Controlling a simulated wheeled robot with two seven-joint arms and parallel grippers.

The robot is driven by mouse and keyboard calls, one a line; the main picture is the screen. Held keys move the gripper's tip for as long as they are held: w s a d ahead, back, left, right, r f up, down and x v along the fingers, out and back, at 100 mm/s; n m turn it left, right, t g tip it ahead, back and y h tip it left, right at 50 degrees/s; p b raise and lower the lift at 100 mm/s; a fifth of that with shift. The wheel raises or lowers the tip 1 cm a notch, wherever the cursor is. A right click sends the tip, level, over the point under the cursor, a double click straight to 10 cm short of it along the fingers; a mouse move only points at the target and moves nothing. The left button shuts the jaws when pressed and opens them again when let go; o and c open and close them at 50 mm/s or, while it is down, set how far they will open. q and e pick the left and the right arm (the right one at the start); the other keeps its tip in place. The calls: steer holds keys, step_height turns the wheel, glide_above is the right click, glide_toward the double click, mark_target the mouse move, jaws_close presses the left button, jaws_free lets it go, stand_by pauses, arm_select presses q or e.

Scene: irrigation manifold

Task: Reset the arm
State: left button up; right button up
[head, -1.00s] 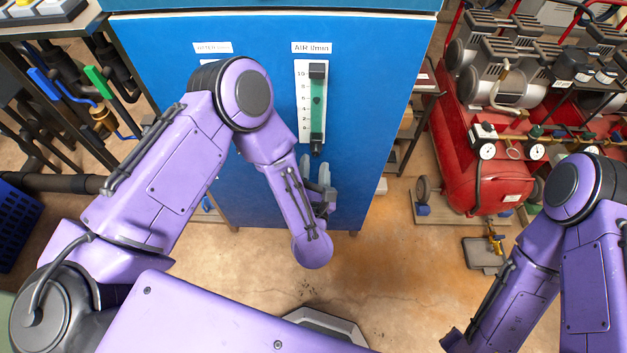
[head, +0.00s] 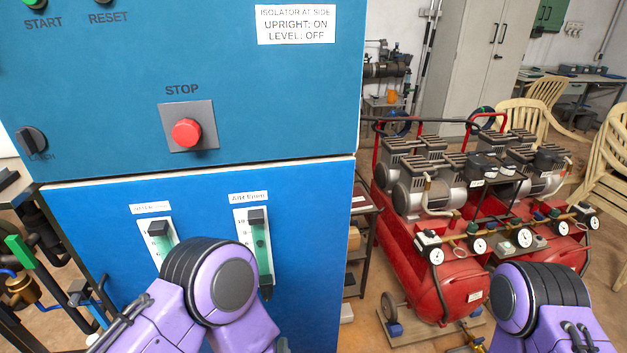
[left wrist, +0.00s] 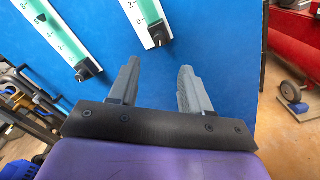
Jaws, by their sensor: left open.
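My left arm rises in front of the blue cabinet (head: 310,300) in the head view, its purple elbow below the air flowmeter (head: 261,255). My left gripper is hidden in the head view. In the left wrist view my left gripper (left wrist: 157,85) is open and empty, its two grey fingers apart in front of the blue panel. The lower ends of two green-tubed flowmeters show beyond it, with the air flowmeter's black knob (left wrist: 158,35) just above the fingers. My right arm shows at the lower right of the head view; its gripper is out of frame.
The cabinet's upper panel carries a red STOP button (head: 187,132), a black rotary knob (head: 32,140) and a green START button (head: 33,2). A red compressor (head: 430,265) with gauges stands to the right. Pipework (head: 22,288) is at the lower left.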

arm_select(q)
steer(key=s+a+f+m+g+h, duration=0.1)
steer(key=s+f+m+g+h, duration=0.15)
steer(key=f+m, duration=0.55)
steer(key=s+a+f+m+g+h, duration=0.1)
steer(key=f+m+g+h, duration=0.25)
steer(key=m, duration=0.95)
steer(key=s+a+f+m+g+y, duration=0.2)
steer(key=s+a+f+g, duration=0.1)
steer(key=s+a, duration=0.4)
steer(key=s+a+f+m+g+y, duration=0.2)
steer(key=s+a+g, duration=0.3)
steer(key=s+a, duration=0.3)
steer(key=shift+a+f, duration=0.8)
